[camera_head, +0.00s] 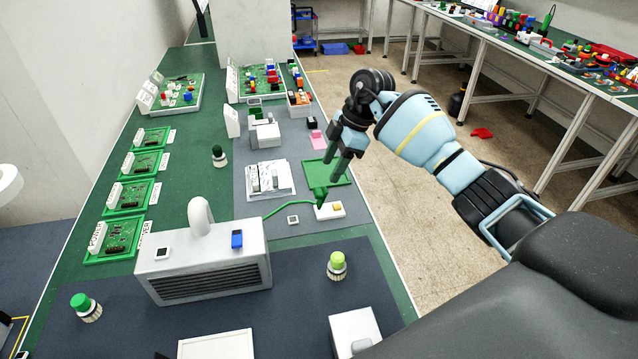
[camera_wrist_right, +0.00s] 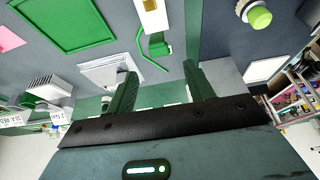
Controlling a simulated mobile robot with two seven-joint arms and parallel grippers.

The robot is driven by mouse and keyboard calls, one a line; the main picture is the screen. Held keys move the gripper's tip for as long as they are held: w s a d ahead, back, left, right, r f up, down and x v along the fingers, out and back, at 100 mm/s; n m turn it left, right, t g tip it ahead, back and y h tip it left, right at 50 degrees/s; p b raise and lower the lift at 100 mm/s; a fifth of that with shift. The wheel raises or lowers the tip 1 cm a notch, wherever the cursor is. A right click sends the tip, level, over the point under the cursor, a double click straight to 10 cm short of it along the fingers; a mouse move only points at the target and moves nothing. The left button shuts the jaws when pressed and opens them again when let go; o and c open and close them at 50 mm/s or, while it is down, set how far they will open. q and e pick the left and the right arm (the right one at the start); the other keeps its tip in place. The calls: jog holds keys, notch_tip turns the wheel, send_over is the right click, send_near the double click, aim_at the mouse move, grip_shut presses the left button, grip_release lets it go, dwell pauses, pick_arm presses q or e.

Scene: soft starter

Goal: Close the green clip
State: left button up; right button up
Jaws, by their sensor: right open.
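The green clip (camera_head: 320,193) lies at the end of a green cable, close beside a small white block with a yellow part (camera_head: 331,210). In the right wrist view the clip (camera_wrist_right: 158,45) shows beside the white block (camera_wrist_right: 152,17), ahead of my fingertips; whether it touches the block is unclear. The fingers also show in the right wrist view (camera_wrist_right: 160,74). My left gripper is out of view.
A green tray (camera_head: 340,174) lies by the right bench edge. The cable runs left to a grey vented box (camera_head: 205,262). A light-green knob (camera_head: 337,265) stands nearer, and a white tray (camera_head: 270,180) lies left. Several green circuit boards line the far left.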

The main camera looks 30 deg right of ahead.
aim_at(319, 191)
jog(key=x, duration=0.7)
jog(key=shift+w+f, duration=0.1)
jog(key=shift+f, duration=0.1)
jog(key=shift+c, duration=0.2)
jog(key=c, duration=0.9)
